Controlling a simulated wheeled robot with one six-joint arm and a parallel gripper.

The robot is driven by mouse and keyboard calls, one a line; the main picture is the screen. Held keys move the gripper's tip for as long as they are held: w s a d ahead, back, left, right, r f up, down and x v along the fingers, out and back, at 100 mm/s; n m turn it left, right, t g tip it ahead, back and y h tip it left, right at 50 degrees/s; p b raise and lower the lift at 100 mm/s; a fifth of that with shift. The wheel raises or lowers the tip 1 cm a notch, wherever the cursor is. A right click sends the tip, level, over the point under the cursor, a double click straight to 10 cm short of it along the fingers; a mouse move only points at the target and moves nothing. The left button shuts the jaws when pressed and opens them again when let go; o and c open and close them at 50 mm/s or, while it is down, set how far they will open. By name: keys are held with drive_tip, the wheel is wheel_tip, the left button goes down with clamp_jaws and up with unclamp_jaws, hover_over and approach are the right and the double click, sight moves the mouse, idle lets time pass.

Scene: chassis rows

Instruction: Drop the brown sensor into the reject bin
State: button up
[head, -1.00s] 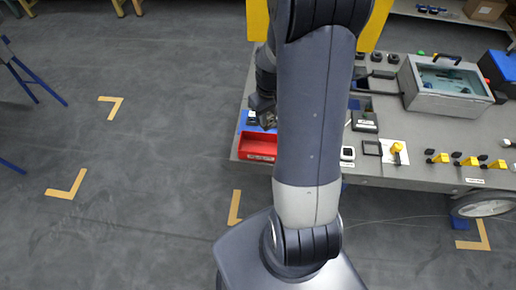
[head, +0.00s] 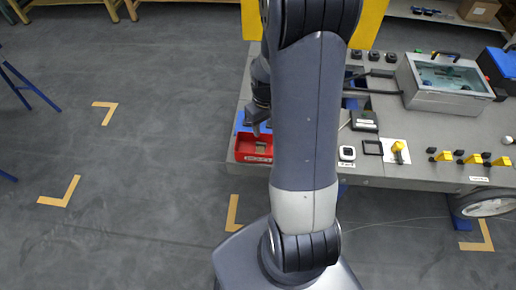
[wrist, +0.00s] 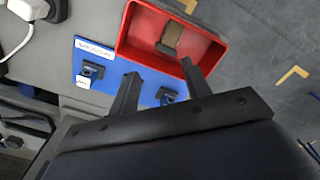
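The brown sensor (wrist: 170,40) lies inside the red reject bin (wrist: 128,45), against its floor, in the wrist view. In the head view the brown sensor (head: 261,147) shows in the red bin (head: 240,155) at the bench's front left corner. My gripper (wrist: 158,68) is open and empty, its two fingers apart near the bin's edge. The sensor is beyond the fingertips and apart from them. In the head view my gripper (head: 257,130) is just behind and above the bin, partly hidden by my arm.
A blue tray (wrist: 95,55) beside the bin holds black sensors (wrist: 91,71) and labels. The grey bench (head: 405,172) carries a clear-lidded case (head: 446,84), a white-framed device (head: 347,153) and yellow-handled parts (head: 398,147).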

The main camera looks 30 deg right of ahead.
wheel_tip(320, 180, up, 11)
drive_tip(key=shift+f+p, duration=0.1)
drive_tip(key=shift+p, duration=0.25)
idle(0.3)
drive_tip(key=shift+f, duration=0.1)
wheel_tip(320, 180, down, 11)
drive_tip(key=shift+r, duration=0.15)
wheel_tip(320, 180, up, 5)
drive_tip(key=p, duration=0.3)
idle(0.5)
